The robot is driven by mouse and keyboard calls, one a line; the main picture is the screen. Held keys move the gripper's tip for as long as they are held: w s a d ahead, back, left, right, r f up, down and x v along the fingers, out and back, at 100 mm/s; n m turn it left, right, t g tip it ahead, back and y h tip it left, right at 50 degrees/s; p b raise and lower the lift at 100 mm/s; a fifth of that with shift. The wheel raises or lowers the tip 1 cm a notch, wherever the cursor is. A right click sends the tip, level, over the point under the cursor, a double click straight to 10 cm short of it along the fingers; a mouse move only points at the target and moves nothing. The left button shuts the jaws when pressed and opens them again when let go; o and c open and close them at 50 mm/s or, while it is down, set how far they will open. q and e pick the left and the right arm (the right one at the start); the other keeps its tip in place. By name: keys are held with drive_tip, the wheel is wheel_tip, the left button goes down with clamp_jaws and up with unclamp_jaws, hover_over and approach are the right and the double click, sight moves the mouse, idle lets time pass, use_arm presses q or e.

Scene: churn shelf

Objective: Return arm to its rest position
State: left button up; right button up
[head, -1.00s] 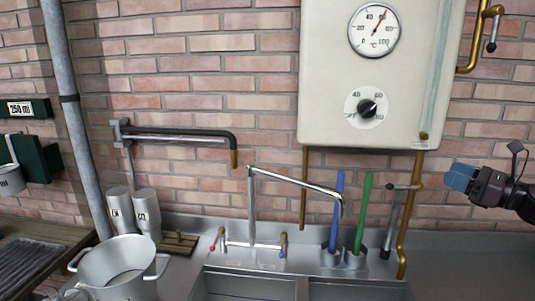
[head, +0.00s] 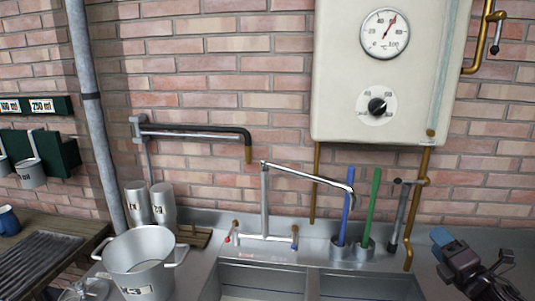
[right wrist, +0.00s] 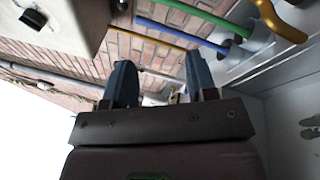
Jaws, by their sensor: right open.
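My right gripper (head: 441,240) is at the lower right of the head view, low over the metal counter to the right of the sink. In the right wrist view its two blue-grey fingers (right wrist: 160,88) stand apart with nothing between them. My left gripper does not show in the head view.
A white boiler (head: 340,100) hangs on the brick wall with a brass pipe (head: 420,190) below it. A sink tap (head: 264,200), blue brush (head: 347,205) and green brush (head: 371,205) stand behind the sink. A metal pot (head: 140,255) is at left.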

drive_tip(key=s+a+f+m+g+h, duration=0.2)
drive_tip(key=s+a+f+m+g, duration=0.2)
drive_tip(key=s+f+m, duration=0.35)
drive_tip(key=s+a+f+m+g+h, duration=0.3)
drive_tip(key=s+a+f+m+g, duration=0.1)
drive_tip(key=s+f+m, duration=0.4)
drive_tip(key=s+a+f+m+g+y, duration=0.1)
drive_tip(key=s+a+m+g+y, duration=0.1)
drive_tip(key=s+a+m+g, duration=0.4)
drive_tip(key=s+a+m+g+y, duration=0.15)
drive_tip(key=s+a, duration=0.25)
drive_tip(key=s, duration=0.5)
use_arm(q)
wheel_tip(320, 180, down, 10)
drive_tip(key=b, duration=1)
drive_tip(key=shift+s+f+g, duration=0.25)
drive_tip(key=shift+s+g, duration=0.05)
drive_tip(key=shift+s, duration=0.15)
use_arm(e)
drive_tip(key=w+f+t, duration=0.3)
drive_tip(key=f, duration=0.7)
drive_tip(key=w+f+t, duration=0.3)
drive_tip(key=f+t, duration=0.1)
drive_tip(key=f, duration=0.7)
drive_tip(key=shift+w+f, duration=0.3)
drive_tip(key=shift+w, duration=0.05)
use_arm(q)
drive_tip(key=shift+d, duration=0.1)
use_arm(e)
drive_tip(key=shift+t, duration=0.25)
